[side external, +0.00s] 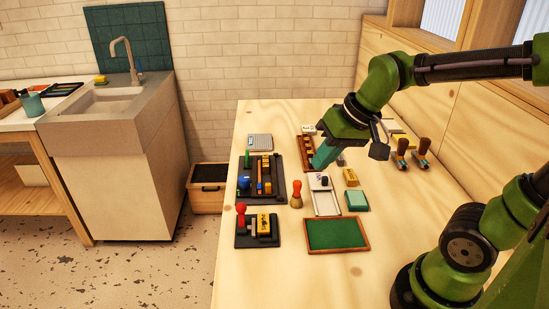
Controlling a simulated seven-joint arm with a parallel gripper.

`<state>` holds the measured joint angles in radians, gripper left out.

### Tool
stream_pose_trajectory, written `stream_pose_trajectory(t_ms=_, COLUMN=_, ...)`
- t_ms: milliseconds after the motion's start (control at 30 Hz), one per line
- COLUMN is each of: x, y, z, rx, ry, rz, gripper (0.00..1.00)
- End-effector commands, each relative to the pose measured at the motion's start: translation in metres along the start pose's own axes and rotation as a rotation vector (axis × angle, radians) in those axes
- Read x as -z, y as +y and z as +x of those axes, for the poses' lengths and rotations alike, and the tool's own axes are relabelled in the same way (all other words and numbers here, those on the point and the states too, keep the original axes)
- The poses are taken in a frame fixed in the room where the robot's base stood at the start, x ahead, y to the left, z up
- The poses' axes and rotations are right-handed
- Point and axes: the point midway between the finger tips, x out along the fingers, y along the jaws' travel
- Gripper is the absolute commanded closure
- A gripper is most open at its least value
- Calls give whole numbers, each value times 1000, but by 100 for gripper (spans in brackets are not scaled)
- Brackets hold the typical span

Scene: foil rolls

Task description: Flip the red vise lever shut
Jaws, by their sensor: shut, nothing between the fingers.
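The red lever (241,214) stands upright at the left of a small vise (262,228), which sits on a dark base (243,241) at the table's front left. A yellow piece with dark marks lies on or in the vise; I cannot tell whether it is clamped. My gripper (322,164) is shut and empty. It points down over the back middle of the table, to the right of and behind the vise, well apart from the lever. Its fingertips are small in this view.
A dark tray (261,197) with coloured pieces lies behind the vise. A red-orange handled tool (296,195) stands right of it. A green framed board (337,234) lies right of the vise. A white board (324,202), a teal block (356,200) and wooden-handled tools (412,149) are farther back.

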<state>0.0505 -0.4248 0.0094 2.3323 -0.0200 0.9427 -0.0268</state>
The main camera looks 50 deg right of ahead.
Motion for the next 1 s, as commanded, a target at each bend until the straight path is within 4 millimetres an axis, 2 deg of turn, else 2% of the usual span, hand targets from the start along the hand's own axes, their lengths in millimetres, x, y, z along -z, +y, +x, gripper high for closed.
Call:
stream_pose_trajectory(t_ms=100, x=27, y=-3, z=17, rx=-31, ry=-79, rz=-23, gripper=100)
stream_pose_trajectory(t_ms=400, x=88, y=-8, z=71, rx=-53, ry=-279, rz=-145, gripper=100)
stream_pose_trajectory(t_ms=800, x=150, y=-1, z=160, rx=57, ry=-533, rz=-397, gripper=100)
stream_pose_trajectory(t_ms=900, x=161, y=-4, z=168, rx=108, ry=-563, rz=-479, gripper=100)
stream_pose_trajectory(t_ms=1000, x=172, y=-13, z=159, rx=154, ry=-559, rz=-566, gripper=100)
